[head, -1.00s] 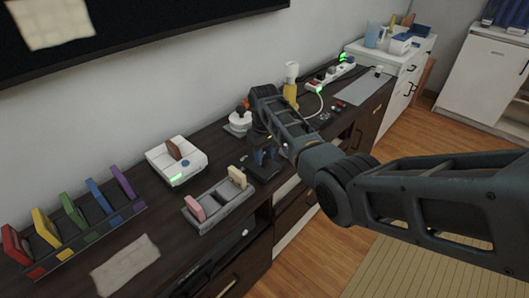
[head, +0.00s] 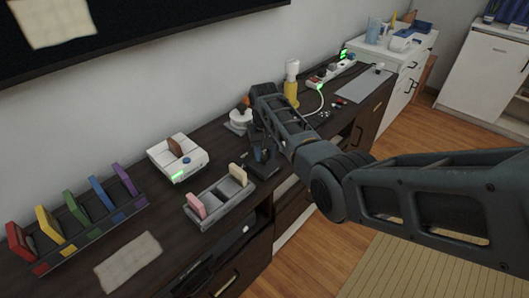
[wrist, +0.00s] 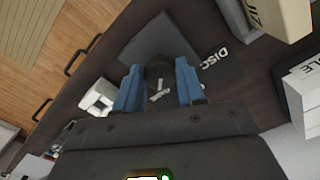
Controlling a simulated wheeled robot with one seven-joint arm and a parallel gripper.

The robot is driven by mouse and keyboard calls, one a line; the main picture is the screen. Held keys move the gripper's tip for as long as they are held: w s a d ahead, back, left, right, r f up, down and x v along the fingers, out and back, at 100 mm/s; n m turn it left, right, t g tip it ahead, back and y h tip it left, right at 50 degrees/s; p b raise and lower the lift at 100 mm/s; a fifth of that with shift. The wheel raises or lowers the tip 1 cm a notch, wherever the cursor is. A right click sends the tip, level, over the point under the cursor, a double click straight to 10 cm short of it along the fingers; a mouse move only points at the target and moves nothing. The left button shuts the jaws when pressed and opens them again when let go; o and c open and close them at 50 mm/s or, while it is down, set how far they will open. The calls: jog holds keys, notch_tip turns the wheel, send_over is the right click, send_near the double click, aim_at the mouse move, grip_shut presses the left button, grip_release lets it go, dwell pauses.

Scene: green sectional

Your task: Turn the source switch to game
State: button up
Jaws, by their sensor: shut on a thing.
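The source switch shows in the wrist view as a dark flat base (wrist: 150,38) with a round dark knob (wrist: 158,72) that has white marks on it. White letters reading DISC (wrist: 215,57) lie on the dark top beside it. My gripper (wrist: 158,88) has its two blue fingers on either side of the knob and is shut on it. In the head view my gripper (head: 264,152) points down at the dark switch base (head: 264,172); the knob is hidden there. I cannot read a game label or tell exactly where the knob points.
On the dark cabinet stand a white console (head: 180,160), a grey holder with pink and cream pieces (head: 222,200) and a rack of coloured cartridges (head: 80,222). A yellow bottle (head: 291,92) and a power strip (head: 330,72) are behind. A cloth (head: 128,262) lies in front.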

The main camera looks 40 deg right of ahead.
aim_at(265, 155)
jog(key=o, duration=1.1)
jog(key=shift+c, duration=0.2)
jog(key=shift+r, duration=3.95)
